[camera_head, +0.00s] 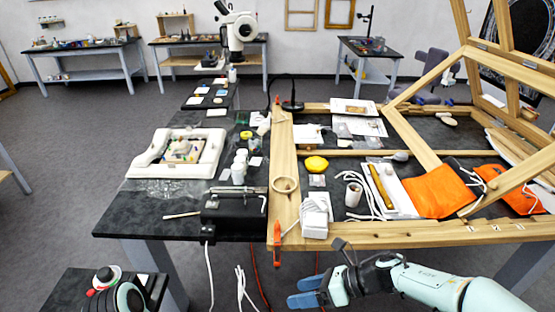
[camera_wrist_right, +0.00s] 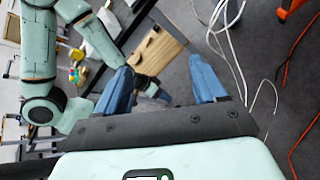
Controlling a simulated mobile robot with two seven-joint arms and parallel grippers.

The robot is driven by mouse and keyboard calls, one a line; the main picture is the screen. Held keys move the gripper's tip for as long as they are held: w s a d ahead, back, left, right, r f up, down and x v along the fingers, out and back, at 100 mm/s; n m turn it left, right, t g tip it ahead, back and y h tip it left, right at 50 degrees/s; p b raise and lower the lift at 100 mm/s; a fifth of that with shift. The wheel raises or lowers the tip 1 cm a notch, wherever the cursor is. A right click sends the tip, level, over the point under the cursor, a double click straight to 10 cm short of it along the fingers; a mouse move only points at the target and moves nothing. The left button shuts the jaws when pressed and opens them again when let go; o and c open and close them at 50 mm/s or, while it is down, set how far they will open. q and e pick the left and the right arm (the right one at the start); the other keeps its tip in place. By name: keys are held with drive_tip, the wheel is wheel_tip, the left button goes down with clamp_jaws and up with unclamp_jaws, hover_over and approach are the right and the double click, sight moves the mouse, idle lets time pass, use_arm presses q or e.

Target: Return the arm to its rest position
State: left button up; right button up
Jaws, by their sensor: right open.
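My right gripper (camera_head: 298,291) is in front of the worktable's near edge, over open floor, with its arm coming in from the right. Its two blue fingers are apart with nothing between them. In the right wrist view the same gripper (camera_wrist_right: 160,62) shows open and empty. Other teal arm links of mine show at the left of that view. A dark gripper with a blue tip (camera_wrist_right: 155,91), which seems to be my left one, shows partly behind the right fingers. Its opening cannot be made out. The left gripper is outside the head view.
The table's wooden frame (camera_head: 400,236) runs just behind the right gripper. A small stand (camera_head: 72,290) is at lower left. Cables (camera_wrist_right: 235,50) hang close by.

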wheel_tip(320, 180, down, 21)
drive_tip(key=w+d+m+t+h, duration=0.1)
drive_tip(key=m+t+h, duration=0.15)
drive_tip(key=m, duration=1.25)
drive_tip(key=w+d+m+t+h, duration=0.1)
drive_tip(key=w+d+m+t, duration=0.15)
drive_tip(key=m, duration=1.25)
drive_tip(key=s+d+f+m+g+h, duration=0.1)
drive_tip(key=s+f+m+g+h, duration=0.1)
drive_tip(key=s+f+m, duration=0.5)
drive_tip(key=s+d+f+m+g+h, duration=0.1)
drive_tip(key=s+f+m+g, duration=0.3)
drive_tip(key=s+f+m, duration=0.4)
drive_tip(key=s+m+h, duration=0.1)
drive_tip(key=s+m, duration=0.3)
drive_tip(key=s, duration=0.2)
drive_tip(key=shift+s+d+m+g+h, duration=0.25)
drive_tip(key=shift+s+m+g+h, duration=0.05)
drive_tip(key=shift+s+m+h, duration=0.1)
drive_tip(key=shift+f, duration=0.1)
